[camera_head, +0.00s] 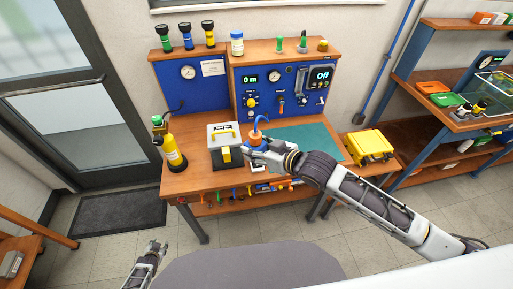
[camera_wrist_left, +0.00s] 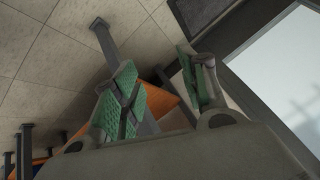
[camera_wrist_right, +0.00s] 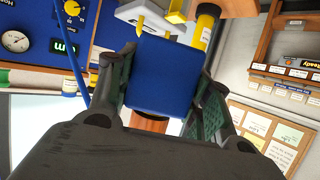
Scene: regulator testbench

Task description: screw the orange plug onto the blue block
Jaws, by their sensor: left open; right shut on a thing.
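The blue block (camera_wrist_right: 165,75) is between the green-padded fingers of my right gripper (camera_wrist_right: 160,95) in the right wrist view. In the head view my right gripper (camera_head: 257,149) is above the front of the bench, and the block is mostly hidden. A small orange piece (camera_head: 254,136), which looks like the orange plug, shows at the gripper there. In the right wrist view an orange-brown part (camera_wrist_right: 150,122) shows at the block's near end; I cannot tell whether it is screwed on. My left gripper (camera_head: 157,247) is open and empty, low in front of the bench.
A grey case with a yellow latch (camera_head: 224,142) stands left of my right gripper. A yellow-and-black cylinder (camera_head: 170,150) stands at the bench's left end. A green mat (camera_head: 305,137) lies to the right. A blue hose (camera_head: 262,120) loops just behind the gripper.

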